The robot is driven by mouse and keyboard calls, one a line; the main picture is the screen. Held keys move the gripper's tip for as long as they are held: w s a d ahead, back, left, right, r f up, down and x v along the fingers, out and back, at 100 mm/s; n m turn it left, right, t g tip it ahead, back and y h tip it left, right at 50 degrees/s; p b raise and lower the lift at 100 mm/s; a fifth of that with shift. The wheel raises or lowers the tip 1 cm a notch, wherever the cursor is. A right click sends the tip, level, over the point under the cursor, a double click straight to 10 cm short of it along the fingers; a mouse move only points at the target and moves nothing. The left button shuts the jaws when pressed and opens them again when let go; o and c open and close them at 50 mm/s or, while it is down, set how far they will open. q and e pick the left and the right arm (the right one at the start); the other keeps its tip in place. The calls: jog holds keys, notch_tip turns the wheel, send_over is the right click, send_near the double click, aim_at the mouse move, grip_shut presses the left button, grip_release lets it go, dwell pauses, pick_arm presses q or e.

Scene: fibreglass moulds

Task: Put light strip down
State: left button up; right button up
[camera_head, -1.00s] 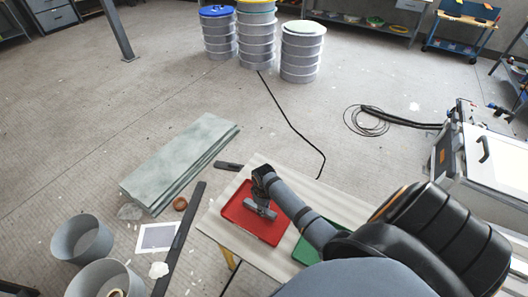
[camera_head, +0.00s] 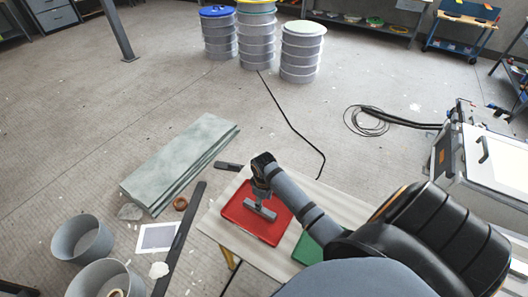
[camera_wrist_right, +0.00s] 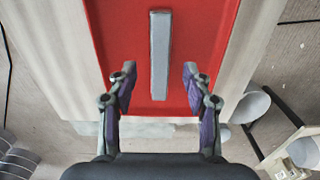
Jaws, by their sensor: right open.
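The light strip, a slim grey bar (camera_head: 260,210), lies on the red tray (camera_head: 238,217) on the pale table. In the right wrist view the strip (camera_wrist_right: 160,55) lies lengthwise on the red surface (camera_wrist_right: 215,30), just ahead of the fingertips. My right gripper (camera_head: 261,191) is above the tray, close over the strip in the head view. In the right wrist view its two fingers (camera_wrist_right: 157,85) are spread apart, with only the strip's near end between them in the picture and neither touching it. My left gripper is not in view.
A green tray (camera_head: 307,249) sits beside the red one, partly hidden by my right arm. Grey-green boards (camera_head: 180,160), a dark bar (camera_head: 183,230) and grey buckets (camera_head: 82,240) are on the floor to the left. Drums (camera_head: 302,52) stand at the back.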

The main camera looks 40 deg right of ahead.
aim_at(264, 210)
notch_tip(264, 210, up, 6)
jog(key=shift+r, duration=0.2)
jog(key=shift+s+f, duration=0.1)
dwell(0.4)
